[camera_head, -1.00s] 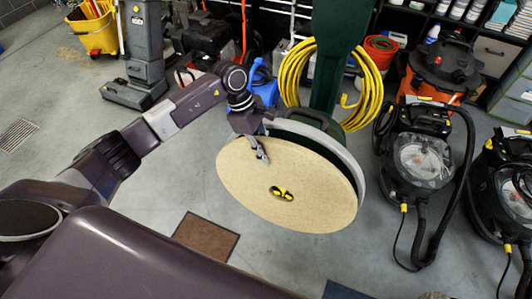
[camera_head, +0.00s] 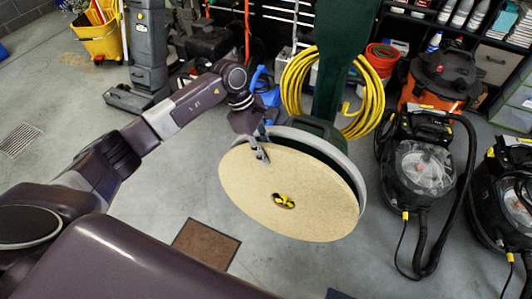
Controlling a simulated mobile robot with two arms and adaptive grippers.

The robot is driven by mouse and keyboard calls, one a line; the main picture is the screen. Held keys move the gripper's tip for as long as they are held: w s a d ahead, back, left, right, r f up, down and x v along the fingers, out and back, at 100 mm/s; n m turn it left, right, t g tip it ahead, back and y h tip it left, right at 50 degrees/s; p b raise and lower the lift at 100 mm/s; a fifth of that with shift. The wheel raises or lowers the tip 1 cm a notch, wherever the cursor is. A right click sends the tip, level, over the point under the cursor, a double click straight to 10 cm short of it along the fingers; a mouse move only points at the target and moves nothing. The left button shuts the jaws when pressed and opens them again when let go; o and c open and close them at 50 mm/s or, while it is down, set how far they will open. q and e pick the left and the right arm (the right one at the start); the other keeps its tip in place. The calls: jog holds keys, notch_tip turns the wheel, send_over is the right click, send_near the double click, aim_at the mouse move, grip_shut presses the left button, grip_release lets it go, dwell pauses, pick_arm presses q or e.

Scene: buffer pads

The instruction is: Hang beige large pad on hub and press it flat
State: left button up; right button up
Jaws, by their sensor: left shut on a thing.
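The beige large pad (camera_head: 310,205) is a tilted round disc in front of the grey round rim (camera_head: 318,143) of a dark green machine (camera_head: 333,60). The yellow hub (camera_head: 283,200) shows in the pad's centre hole, with a dark gap beside it. My left gripper (camera_head: 258,152) is shut on the pad at its upper left edge, with one finger over the beige face. A gap shows between pad and rim at the upper right; I cannot tell whether they touch elsewhere. My right gripper is out of view.
A coiled yellow hose (camera_head: 367,112) hangs behind the machine. Black vacuum cleaners (camera_head: 418,165) stand to the right, and a yellow bucket (camera_head: 98,36) stands at the back left. A brown mat (camera_head: 206,245) lies on the mostly clear grey floor.

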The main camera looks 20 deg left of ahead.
pick_arm(q)
jog(key=shift+w+r, duration=0.2)
jog(key=shift+r, duration=0.1)
jog(key=o, duration=0.9)
jog(key=shift+s, duration=0.15)
jog(key=shift+o, duration=0.2)
jog(key=shift+s+f, duration=0.1)
jog(key=shift+f, duration=0.05)
jog(key=shift+f, duration=0.1)
jog(key=shift+a, duration=0.1)
